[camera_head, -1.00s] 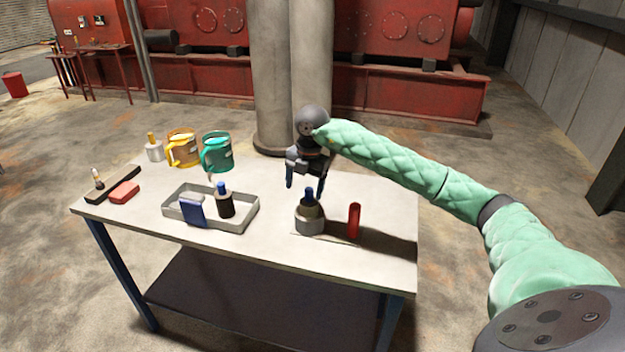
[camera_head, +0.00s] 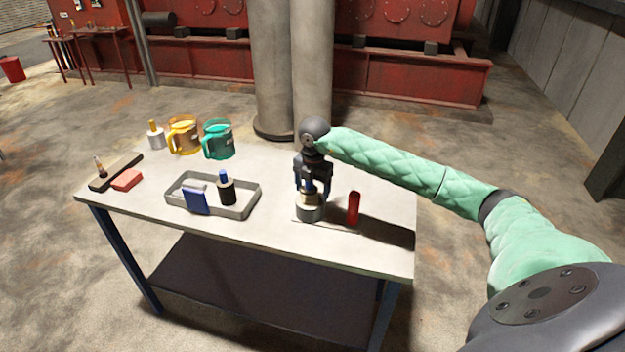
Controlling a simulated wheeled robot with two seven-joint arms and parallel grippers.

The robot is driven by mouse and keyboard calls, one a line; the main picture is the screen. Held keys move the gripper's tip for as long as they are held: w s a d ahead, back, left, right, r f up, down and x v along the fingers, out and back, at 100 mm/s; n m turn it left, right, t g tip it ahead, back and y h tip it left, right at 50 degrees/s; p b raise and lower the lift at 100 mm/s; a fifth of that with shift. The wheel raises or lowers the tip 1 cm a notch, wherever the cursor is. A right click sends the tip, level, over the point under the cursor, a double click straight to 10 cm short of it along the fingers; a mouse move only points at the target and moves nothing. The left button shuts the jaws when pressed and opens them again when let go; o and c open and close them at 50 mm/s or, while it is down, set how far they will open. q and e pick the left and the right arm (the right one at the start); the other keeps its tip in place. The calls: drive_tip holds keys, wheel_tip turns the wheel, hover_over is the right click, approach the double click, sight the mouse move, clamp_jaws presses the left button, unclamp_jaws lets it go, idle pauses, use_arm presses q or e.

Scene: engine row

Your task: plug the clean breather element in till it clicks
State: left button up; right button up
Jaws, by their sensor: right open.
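A breather element with a blue knob and a tan-looking body (camera_head: 308,197) stands upright in a grey round socket (camera_head: 309,213) near the table's front right. I cannot tell how deep it sits. My right gripper (camera_head: 312,187) points down over it, open, with a finger on each side of the blue knob. I cannot tell whether the fingers touch it. A second, dark-bodied element with a blue knob (camera_head: 227,190) stands in a grey tray (camera_head: 240,212). My left gripper is out of view.
A red cylinder (camera_head: 353,208) stands just right of the socket. A blue block (camera_head: 196,201) leans in the tray. The table (camera_head: 270,235) is clear between tray and socket.

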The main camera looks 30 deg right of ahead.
drive_tip(key=shift+f, duration=0.1)
drive_tip(key=shift+c, duration=0.5)
drive_tip(key=c, duration=1)
